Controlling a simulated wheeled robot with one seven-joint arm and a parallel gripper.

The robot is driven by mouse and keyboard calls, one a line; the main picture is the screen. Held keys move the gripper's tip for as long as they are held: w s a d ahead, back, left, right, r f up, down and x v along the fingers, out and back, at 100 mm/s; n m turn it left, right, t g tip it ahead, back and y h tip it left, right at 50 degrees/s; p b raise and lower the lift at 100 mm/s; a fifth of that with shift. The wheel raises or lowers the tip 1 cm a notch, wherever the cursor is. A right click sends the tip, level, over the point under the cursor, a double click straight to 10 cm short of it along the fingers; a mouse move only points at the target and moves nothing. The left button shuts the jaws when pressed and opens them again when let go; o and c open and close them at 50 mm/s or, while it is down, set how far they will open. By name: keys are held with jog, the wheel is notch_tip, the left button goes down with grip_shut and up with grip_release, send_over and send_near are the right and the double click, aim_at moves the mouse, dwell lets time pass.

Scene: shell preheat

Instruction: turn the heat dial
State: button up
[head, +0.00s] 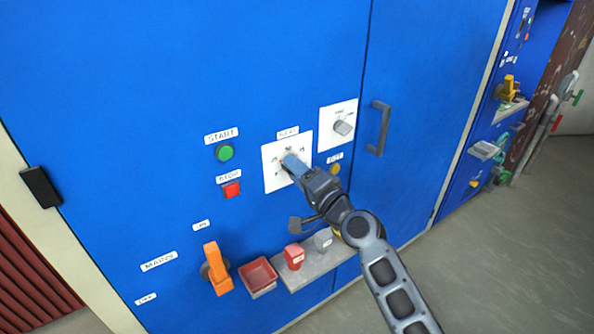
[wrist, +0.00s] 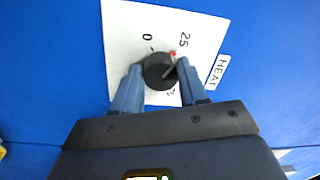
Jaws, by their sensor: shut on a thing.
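The heat dial is a round black knob (wrist: 160,71) on a white plate (wrist: 120,40) labelled HEAT, clear in the wrist view. Its scale shows 0 and 25, with a red mark near the 25; other numbers are partly hidden. A pale pointer line on the knob points toward the red mark's side. My gripper (wrist: 158,85) is shut on the knob, one blue finger at each side. In the head view my gripper (head: 291,163) reaches the white HEAT plate (head: 271,181) on the blue cabinet and hides the knob.
A second dial (head: 344,127) is at the upper right, beside a grey door handle (head: 379,128). A green START button (head: 224,152) and red STOP button (head: 232,190) are to the left. Below are an orange MAINS handle (head: 217,268), a red tray (head: 259,274) and a grey shelf (head: 314,267).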

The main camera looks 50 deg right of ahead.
dwell(0.4)
jog(key=o, duration=1.1)
jog(key=shift+c, duration=0.2)
jog(key=shift+s, duration=0.1)
jog(key=b+v, duration=0.1)
jog(key=v, duration=0.6)
jog(key=shift+s+b, duration=0.3)
jog(key=shift+b, duration=0.1)
jog(key=shift+a+f, duration=0.1)
